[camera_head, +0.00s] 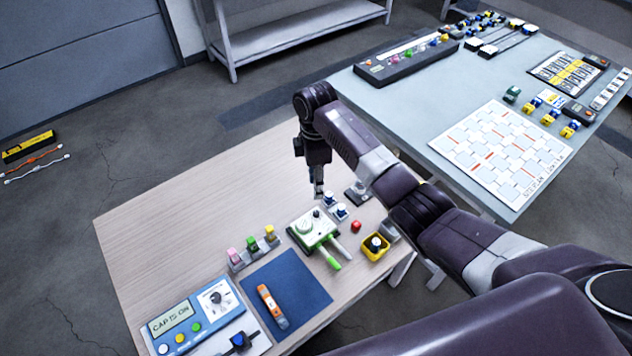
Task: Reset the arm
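My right arm reaches in from the lower right across the wooden table (165,225). My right gripper (318,190) points down at its end, near the table's right edge, just beyond two small blue-and-white parts. The fingers look narrow and close together, but they are too small to tell if they are open or shut. Nothing clearly shows held in them. My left gripper is not in view. Part of the table's right side is hidden behind my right arm.
A blue mat (300,285), an orange tool (271,305) and a display panel (172,318) lie nearer. A grey table (440,95) stands beyond. The wooden table's left side is clear.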

